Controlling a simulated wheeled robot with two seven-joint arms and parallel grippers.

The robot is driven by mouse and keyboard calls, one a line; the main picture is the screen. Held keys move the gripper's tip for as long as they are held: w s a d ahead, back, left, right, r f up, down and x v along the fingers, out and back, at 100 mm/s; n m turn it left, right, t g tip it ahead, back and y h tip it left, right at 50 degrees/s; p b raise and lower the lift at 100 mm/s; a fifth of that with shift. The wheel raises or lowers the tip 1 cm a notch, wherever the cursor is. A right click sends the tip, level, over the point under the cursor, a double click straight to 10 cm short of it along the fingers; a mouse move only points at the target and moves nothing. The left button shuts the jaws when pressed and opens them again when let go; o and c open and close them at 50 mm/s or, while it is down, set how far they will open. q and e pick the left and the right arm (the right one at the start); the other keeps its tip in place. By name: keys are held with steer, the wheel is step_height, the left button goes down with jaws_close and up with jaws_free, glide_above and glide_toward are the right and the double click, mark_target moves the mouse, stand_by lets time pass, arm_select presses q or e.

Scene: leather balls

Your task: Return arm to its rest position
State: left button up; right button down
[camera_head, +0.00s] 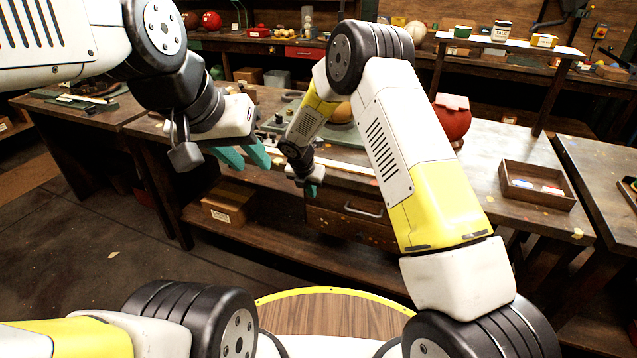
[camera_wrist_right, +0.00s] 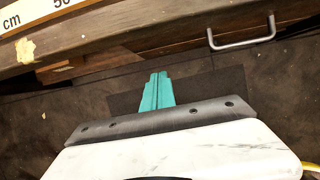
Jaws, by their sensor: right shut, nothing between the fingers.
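My right arm reaches out from the lower right of the head view and bends down at the bench front. Its gripper (camera_head: 312,190) hangs low in front of the bench edge, by the drawer. In the right wrist view its teal fingers (camera_wrist_right: 157,92) are pressed together with nothing between them. My left arm comes in from the upper left. Its gripper (camera_head: 245,158) has two teal fingers spread apart, with nothing seen between them, in front of the bench's left part.
A drawer with a metal handle (camera_head: 363,210) is under the bench; the handle also shows in the right wrist view (camera_wrist_right: 242,40). A cardboard box (camera_head: 230,205) sits on the lower shelf.

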steer(key=s+d+r+m, duration=0.4)
steer(key=d+r+m, duration=0.1)
steer(key=r, duration=0.4)
steer(key=s+d+r+m+y, duration=0.1)
steer(key=s+d+r+m, duration=0.35)
steer(key=r, duration=0.35)
steer(key=s+d+r+m, duration=0.3)
steer(key=d+r+m, duration=0.2)
steer(key=r, duration=0.4)
steer(key=s+d+r+m+y, duration=0.1)
steer(key=s+d+r+m, duration=0.1)
steer(key=s+m, duration=0.3)
steer(key=s+d+r+m+t, duration=0.1)
steer(key=s+d+r+m, duration=0.1)
steer(key=s+m, duration=0.4)
steer(key=s+d+r+m+t+y, duration=0.1)
steer(key=s+d+r+m, duration=0.2)
steer(key=s, duration=0.9)
steer(key=m, duration=0.3)
steer(key=shift+s+r+y, duration=0.15)
steer(key=shift+r+y, duration=0.15)
steer(key=shift+r, duration=0.05)
